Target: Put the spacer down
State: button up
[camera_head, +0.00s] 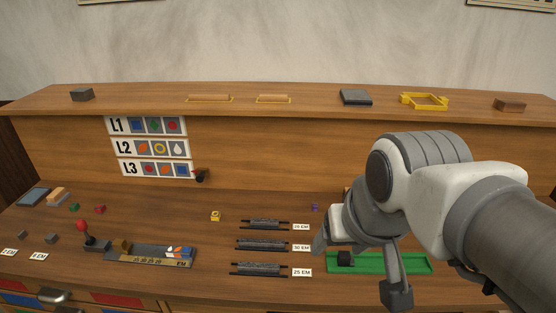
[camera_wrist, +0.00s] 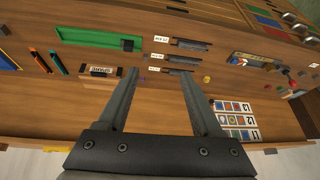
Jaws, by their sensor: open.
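A small dark block, which may be the spacer, sits at the left end of the green tray (camera_head: 405,264). The block (camera_head: 345,258) shows in the wrist view too (camera_wrist: 128,45), near the end of the same tray (camera_wrist: 85,36). My gripper (camera_head: 358,266) is over the right part of the bench, in front of the tray in the head view. In the wrist view my gripper (camera_wrist: 164,72) has its two fingers wide apart, with nothing held between them. My arm hides part of the bench on the right.
Several dark racks (camera_head: 262,245) with EM labels lie left of the tray. A composing stick (camera_head: 150,255) with coloured pieces lies farther left, beside a red-knobbed lever (camera_head: 83,228). A raised shelf (camera_head: 310,97) runs along the back.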

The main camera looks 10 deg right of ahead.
jog(key=w+d+f+m+g+p, duration=0.2)
jog(key=w+m+p, duration=0.1)
jog(key=w+m, duration=0.55)
jog(key=w+d+f+m+g+p, duration=0.15)
jog(key=w+m+p, duration=0.35)
jog(key=w, duration=0.7)
jog(key=w+f+m, duration=0.1)
jog(key=f, duration=0.4)
jog(key=w+d+f+m+g+p, duration=0.1)
jog(key=f+m, duration=0.1)
jog(key=f, duration=0.4)
jog(key=w+d+f+m+g, duration=0.1)
jog(key=w+f+m, duration=0.1)
jog(key=f, duration=0.4)
jog(key=shift+w+d+m, duration=0.1)
jog(key=shift+d+m, duration=0.05)
jog(key=shift+m, duration=0.1)
jog(key=shift+s+a+f+p, duration=0.1)
jog(key=shift+f+p, duration=0.3)
jog(key=shift+f, duration=1)
jog(key=shift+s+a+f+p, duration=0.1)
jog(key=shift+f+p, duration=0.3)
jog(key=shift+f, duration=0.95)
grip_shut()
